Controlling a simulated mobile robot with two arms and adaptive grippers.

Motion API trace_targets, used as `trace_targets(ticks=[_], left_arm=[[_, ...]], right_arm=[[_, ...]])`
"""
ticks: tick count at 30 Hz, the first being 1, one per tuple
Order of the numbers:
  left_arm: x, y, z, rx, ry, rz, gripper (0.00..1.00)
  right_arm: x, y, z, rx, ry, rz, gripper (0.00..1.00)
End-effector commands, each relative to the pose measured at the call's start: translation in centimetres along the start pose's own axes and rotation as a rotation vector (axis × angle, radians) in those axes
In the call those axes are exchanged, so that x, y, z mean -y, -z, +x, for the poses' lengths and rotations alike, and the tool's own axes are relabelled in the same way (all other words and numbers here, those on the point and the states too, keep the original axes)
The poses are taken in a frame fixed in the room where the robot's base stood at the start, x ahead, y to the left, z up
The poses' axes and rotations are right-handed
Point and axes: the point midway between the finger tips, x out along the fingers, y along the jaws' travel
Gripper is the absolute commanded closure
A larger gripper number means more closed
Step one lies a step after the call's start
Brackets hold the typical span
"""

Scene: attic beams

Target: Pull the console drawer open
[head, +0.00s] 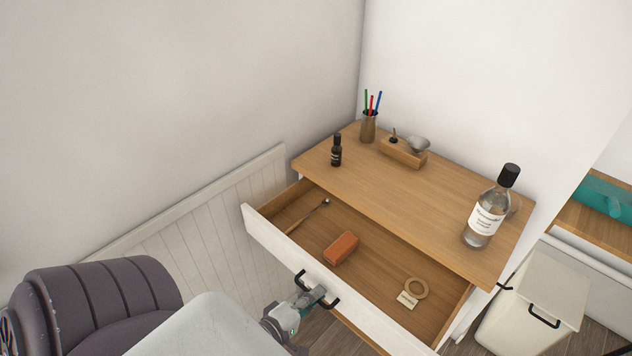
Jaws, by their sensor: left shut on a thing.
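The console (423,179) has a wooden top and stands in the corner. Its drawer (273,237) has a white front and is pulled well out, so its wooden inside shows. A black bar handle (301,278) is on the drawer front. My left gripper (318,295) is at the right part of this handle and is shut on it. The fingertips are small in view and partly hidden. In the drawer lie an orange-red block (341,248), a thin spoon-like tool (308,216), a ring (416,288) and a small tag (407,299). My right gripper is not in view.
On the console top stand a pencil cup (368,128), a small dark bottle (336,151), a wooden holder with a bowl (404,152) and a large clear bottle (486,212) near the right edge. A cream bin (535,300) stands right of the console.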

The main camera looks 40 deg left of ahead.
Motion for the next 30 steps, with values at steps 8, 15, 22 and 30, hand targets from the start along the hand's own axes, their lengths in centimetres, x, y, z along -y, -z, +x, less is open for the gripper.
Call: trace_targets(ticks=[8, 15, 22, 30], left_arm=[[0.0, 0.0, 0.0, 0.000, 0.001, 0.000, 0.64], [0.0, 0.0, -0.1, 0.000, 0.001, 0.000, 0.64], [0.2, 0.0, -3.2, 0.002, 0.007, 0.001, 0.64], [0.2, 0.0, -8.9, 0.003, 0.006, 0.002, 0.64]], right_arm=[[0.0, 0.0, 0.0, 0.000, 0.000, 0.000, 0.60], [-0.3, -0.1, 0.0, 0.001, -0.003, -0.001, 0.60], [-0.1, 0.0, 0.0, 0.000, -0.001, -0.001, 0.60], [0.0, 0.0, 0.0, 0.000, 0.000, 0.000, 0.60]])
